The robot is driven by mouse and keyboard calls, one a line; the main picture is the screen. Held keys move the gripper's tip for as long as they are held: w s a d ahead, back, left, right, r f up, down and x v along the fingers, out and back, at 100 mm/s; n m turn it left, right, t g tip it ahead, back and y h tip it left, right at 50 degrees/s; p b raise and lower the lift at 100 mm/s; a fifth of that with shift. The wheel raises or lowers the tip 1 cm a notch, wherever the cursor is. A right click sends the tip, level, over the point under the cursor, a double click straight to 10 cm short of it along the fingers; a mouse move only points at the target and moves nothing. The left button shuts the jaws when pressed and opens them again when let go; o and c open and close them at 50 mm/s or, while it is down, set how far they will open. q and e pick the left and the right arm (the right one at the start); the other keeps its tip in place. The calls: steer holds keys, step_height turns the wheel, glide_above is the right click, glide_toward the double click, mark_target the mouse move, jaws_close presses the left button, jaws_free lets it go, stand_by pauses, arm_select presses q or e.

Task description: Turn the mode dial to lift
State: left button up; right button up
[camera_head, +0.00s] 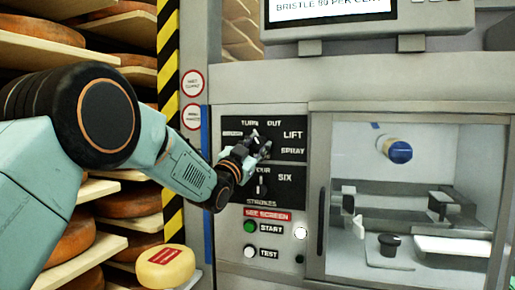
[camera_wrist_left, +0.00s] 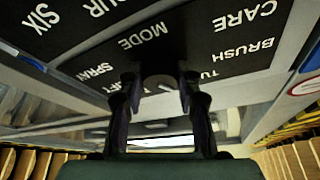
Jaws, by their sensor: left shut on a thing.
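The mode dial (camera_head: 255,135) is on a black panel of the grey machine, ringed by the words brush, turn, out, lift and spray. My left gripper (camera_head: 257,149) reaches the dial from the lower left and partly covers it. In the left wrist view, where the lettering is upside down, the round dial (camera_wrist_left: 158,82) sits between the two fingertips of my left gripper (camera_wrist_left: 160,88), which is shut on it. A pale pointer mark shows at the dial, but I cannot tell surely which word it points to. My right gripper is not in view.
Below is a strokes dial (camera_head: 262,184), with a green start button (camera_head: 250,227) and a test button (camera_head: 250,252) lower down. A glass-fronted chamber (camera_head: 320,215) stands to the right. Shelves of cheese wheels (camera_head: 130,203) and a labelled yellow cheese (camera_head: 165,268) are at left.

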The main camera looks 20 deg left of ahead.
arm_select(q)
steer(key=m+g+h, duration=0.1)
steer(key=m, duration=0.2)
steer(key=m+h, duration=0.1)
steer(key=m, duration=0.2)
steer(key=shift+a+r+g+p, duration=0.1)
steer(key=shift+a+g+p, duration=0.05)
steer(key=shift+g+p, duration=0.25)
steer(key=m+g, duration=0.1)
steer(key=m, duration=0.1)
steer(key=m+g+h+p, duration=0.1)
steer(key=m, duration=0.2)
steer(key=shift+r, duration=0.15)
steer(key=m+g+p, duration=0.1)
steer(key=m, duration=0.2)
steer(key=m+g+p, duration=0.1)
steer(key=m+p, duration=0.1)
steer(key=m, duration=0.1)
steer(key=shift+r+y, duration=0.15)
steer(key=shift+y, duration=0.15)
steer(key=shift+m+g+y+p, duration=0.65)
steer(key=shift+m+p, duration=0.25)
steer(key=shift+m, duration=0.9)
steer(key=o, duration=1.1)
steer(key=shift+o, duration=0.2)
